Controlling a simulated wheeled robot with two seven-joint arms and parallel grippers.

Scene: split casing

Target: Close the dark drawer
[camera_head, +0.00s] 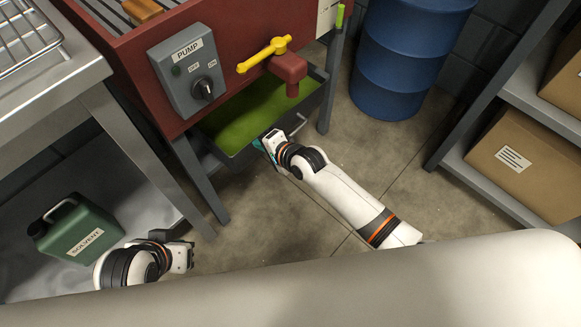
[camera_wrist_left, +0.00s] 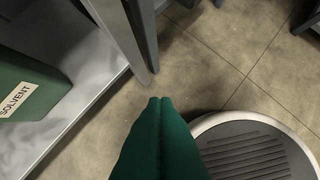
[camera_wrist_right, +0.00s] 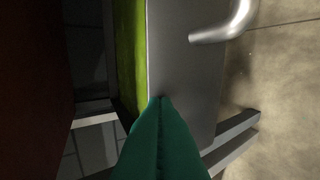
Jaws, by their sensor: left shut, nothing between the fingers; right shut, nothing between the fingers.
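The dark drawer (camera_head: 318,101) stands pulled out below the red unit, its green inside in view. Its grey front panel with a bar handle (camera_head: 298,125) faces my side. In the right wrist view the panel (camera_wrist_right: 185,75) and the handle (camera_wrist_right: 225,25) show beside the green lining. My right gripper (camera_head: 268,143) is shut and empty at the left part of the drawer front, left of the handle. Its fingertips (camera_wrist_right: 160,100) overlap the panel in view; I cannot tell whether they touch it. My left gripper (camera_wrist_left: 160,100) is shut and empty, low at the left, away from the drawer.
The red unit (camera_head: 120,70) carries a pump switch box (camera_head: 188,70) and a yellow-handled tap (camera_head: 265,54). A green solvent can (camera_head: 78,228) stands on the metal bench's lower shelf. A blue drum (camera_head: 408,60) and shelves with boxes (camera_head: 530,165) stand right. Floor before the drawer is clear.

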